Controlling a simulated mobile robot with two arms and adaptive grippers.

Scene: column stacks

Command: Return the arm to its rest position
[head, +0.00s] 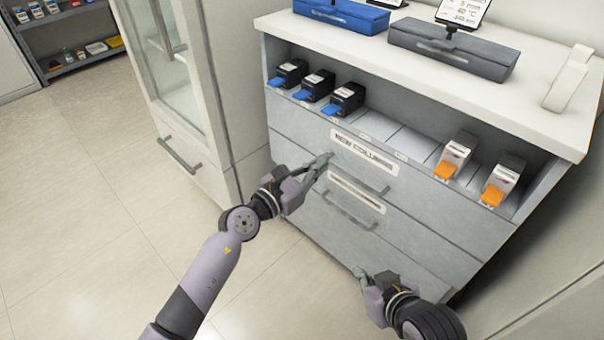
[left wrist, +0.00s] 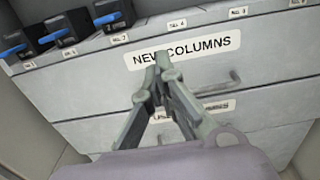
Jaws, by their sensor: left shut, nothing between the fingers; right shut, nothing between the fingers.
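My left gripper (head: 322,163) is in front of the drawer labelled "NEW COLUMNS" (head: 410,196), near the left end of that drawer's handle. Its fingers are together with nothing between them. I cannot tell whether the fingertips touch the drawer front. My right gripper (head: 360,272) is lower, in front of the cabinet's lower part, shut and empty. Both drawers look shut.
Several black boxes with blue fronts (head: 346,98) stand at the shelf's left. Two boxes with orange fronts (head: 453,157) stand at its right, with empty slots between. A blue case (head: 340,14) and grey case (head: 452,50) lie on top. A glass-door cabinet (head: 165,90) stands left; open floor (head: 70,210) lies beyond.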

